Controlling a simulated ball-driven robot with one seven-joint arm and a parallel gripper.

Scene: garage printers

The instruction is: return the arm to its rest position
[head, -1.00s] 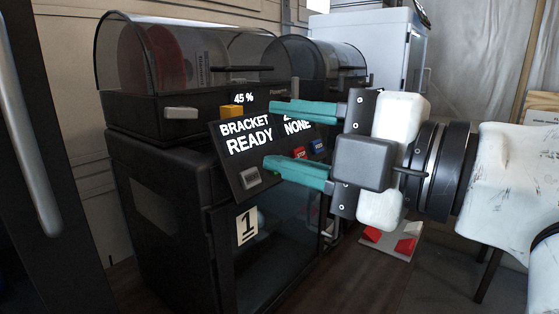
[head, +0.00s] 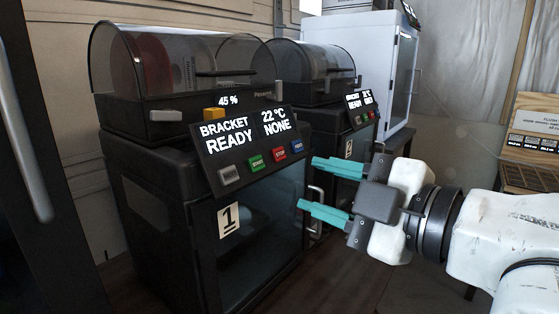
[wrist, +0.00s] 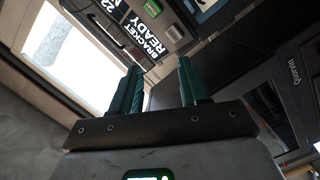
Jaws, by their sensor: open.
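My gripper (head: 307,183) is open and empty in the head view, its two teal fingers apart and pointing left. It is to the right of printer 1's panel and in front of the gap between the two printers. My white arm (head: 505,235) reaches in from the right edge. In the wrist view the gripper (wrist: 158,82) shows both fingers with nothing between them. Printer 1's control panel (head: 240,145) reads "BRACKET READY", "22 °C" and "NONE". It also shows upside down and tilted in the wrist view (wrist: 135,30).
Printer 1 (head: 160,200) stands at the left, its front door closed. A second printer (head: 350,135) is behind it, near my fingers. A white cabinet (head: 365,45) stands at the back. A wooden rack (head: 530,165) is at the right.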

